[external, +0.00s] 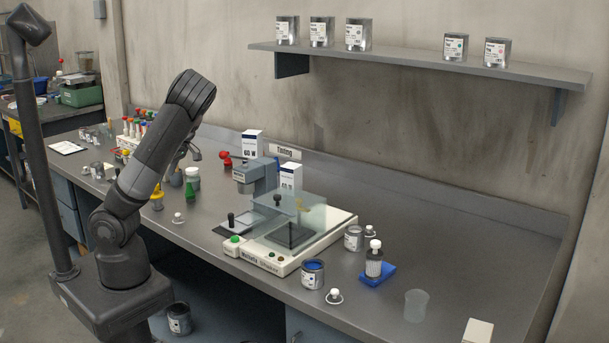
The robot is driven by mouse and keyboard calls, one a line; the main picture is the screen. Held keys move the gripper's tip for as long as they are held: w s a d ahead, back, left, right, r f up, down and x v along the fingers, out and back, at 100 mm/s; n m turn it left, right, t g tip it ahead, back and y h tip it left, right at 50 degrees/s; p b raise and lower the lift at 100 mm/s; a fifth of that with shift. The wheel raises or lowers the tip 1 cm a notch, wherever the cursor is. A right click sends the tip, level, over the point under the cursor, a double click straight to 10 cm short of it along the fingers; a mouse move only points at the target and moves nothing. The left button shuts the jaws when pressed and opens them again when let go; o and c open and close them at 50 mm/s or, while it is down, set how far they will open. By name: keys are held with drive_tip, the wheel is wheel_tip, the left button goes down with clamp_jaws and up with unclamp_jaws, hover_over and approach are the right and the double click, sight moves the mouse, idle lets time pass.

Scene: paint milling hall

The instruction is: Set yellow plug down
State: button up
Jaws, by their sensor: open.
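A yellow plug-like piece (157,198) stands upright on the grey bench top, just right of my arm. It is small here, and its lower part is hard to make out. My gripper (196,153) is behind the upper part of my arm, above and to the right of the yellow piece. It is partly hidden by the arm. Its jaws are open and apart from the yellow piece, and I see nothing held in them.
A rack of tubes (133,132) with coloured caps stands at the left. A green-tipped item (190,192) and a white-lidded jar (193,174) are close to my gripper. An open blue paint can (312,274) stands near the front edge.

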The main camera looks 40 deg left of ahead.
drive_tip(key=d+f+m+t+h, duration=0.25)
drive_tip(key=d+m+h, duration=0.35)
drive_tip(key=d+m, duration=0.35)
drive_tip(key=s+d+r+m+t+y, duration=0.1)
drive_tip(key=s+d+r+m+t, duration=0.2)
drive_tip(key=d+r+m, duration=0.2)
drive_tip(key=s+d+r+m+t+y, duration=0.1)
drive_tip(key=s+d+r+m+t, duration=0.3)
drive_tip(key=r+m, duration=0.5)
drive_tip(key=shift+s+d+r, duration=0.2)
drive_tip(key=shift+s+d, duration=0.1)
drive_tip(key=shift+d, duration=0.05)
